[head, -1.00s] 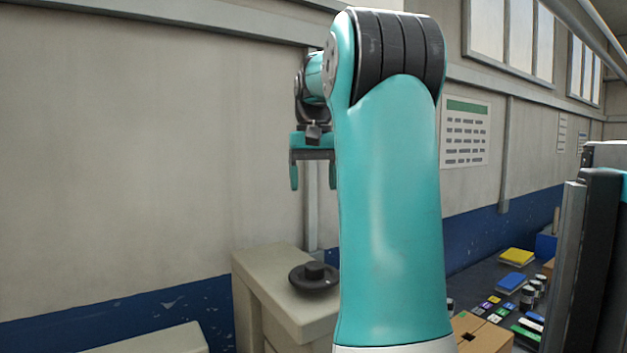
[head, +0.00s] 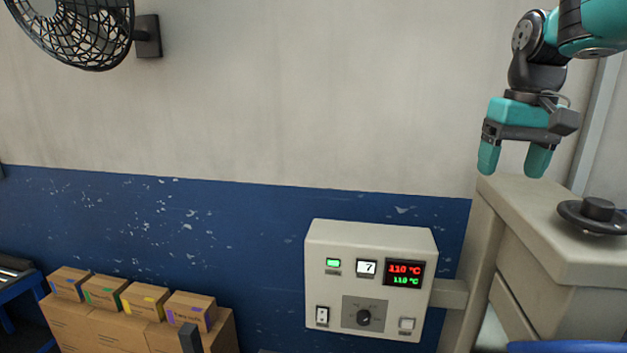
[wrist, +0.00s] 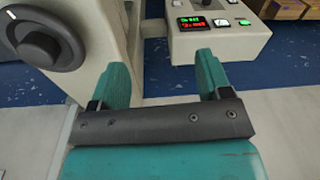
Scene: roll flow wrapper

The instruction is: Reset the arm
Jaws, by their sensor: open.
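My gripper (head: 514,161) hangs from my teal and black arm at the upper right of the head view, fingers pointing down. It is open and empty, above and to the left of the beige cabinet (head: 575,217) with a black round knob (head: 597,212) on top. In the wrist view, my gripper (wrist: 162,75) shows two teal fingers apart with nothing between them. The cabinet's dial (wrist: 44,45) is at the upper left of that view.
A beige control box (head: 340,285) with a lit red and green display stands left of the cabinet; it also shows in the wrist view (wrist: 190,45). Cardboard boxes (head: 85,318) are stacked at lower left. A fan (head: 80,35) hangs on the wall at upper left.

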